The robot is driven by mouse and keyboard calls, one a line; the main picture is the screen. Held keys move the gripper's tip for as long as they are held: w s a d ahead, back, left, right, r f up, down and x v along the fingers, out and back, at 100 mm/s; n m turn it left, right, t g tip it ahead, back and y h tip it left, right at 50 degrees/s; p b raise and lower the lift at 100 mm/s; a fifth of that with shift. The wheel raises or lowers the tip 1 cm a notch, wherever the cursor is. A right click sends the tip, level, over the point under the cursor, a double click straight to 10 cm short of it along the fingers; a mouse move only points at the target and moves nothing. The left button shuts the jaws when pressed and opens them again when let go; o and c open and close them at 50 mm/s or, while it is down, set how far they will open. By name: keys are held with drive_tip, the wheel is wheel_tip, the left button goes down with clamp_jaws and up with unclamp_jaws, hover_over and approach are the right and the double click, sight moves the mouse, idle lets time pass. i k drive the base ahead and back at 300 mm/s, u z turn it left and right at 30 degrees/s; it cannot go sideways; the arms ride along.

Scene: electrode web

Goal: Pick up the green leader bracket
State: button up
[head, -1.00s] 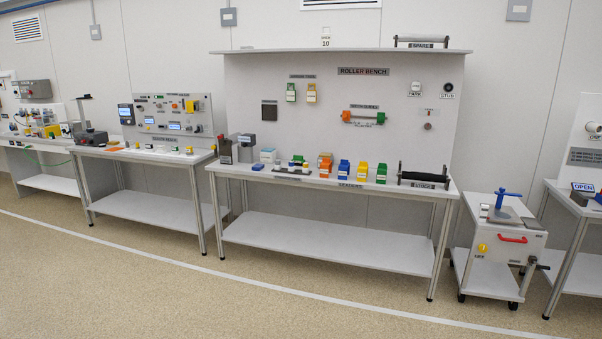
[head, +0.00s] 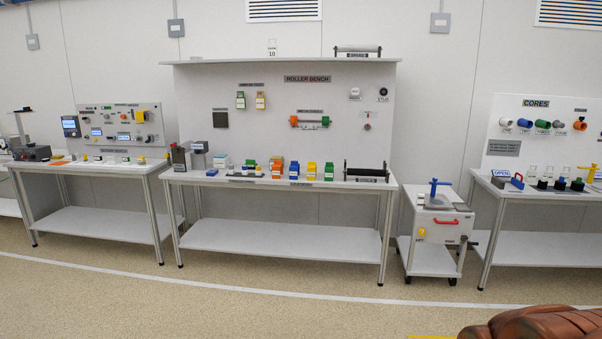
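The green leader bracket (head: 328,171) appears to be the green-topped block at the right end of a short row on the roller bench (head: 240,179). A yellow one (head: 312,170), a blue one (head: 294,170) and an orange one (head: 277,168) stand to its left. A leaders label (head: 301,184) is on the bench edge below them. The green one stands upright and looks unobstructed, but it is small at this distance. My gripper is not in view.
A black roller stand (head: 366,174) is right of the brackets. A wheeled cart (head: 434,236) and the cores bench (head: 540,191) stand further right. The floor before the roller bench is clear. An unclear reddish-brown rounded shape (head: 535,325) fills the bottom right corner.

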sight(329, 175)
drive_tip(key=z, duration=0.6)
drive_tip(key=i, duration=5.4)
drive_tip(key=u, duration=3.15)
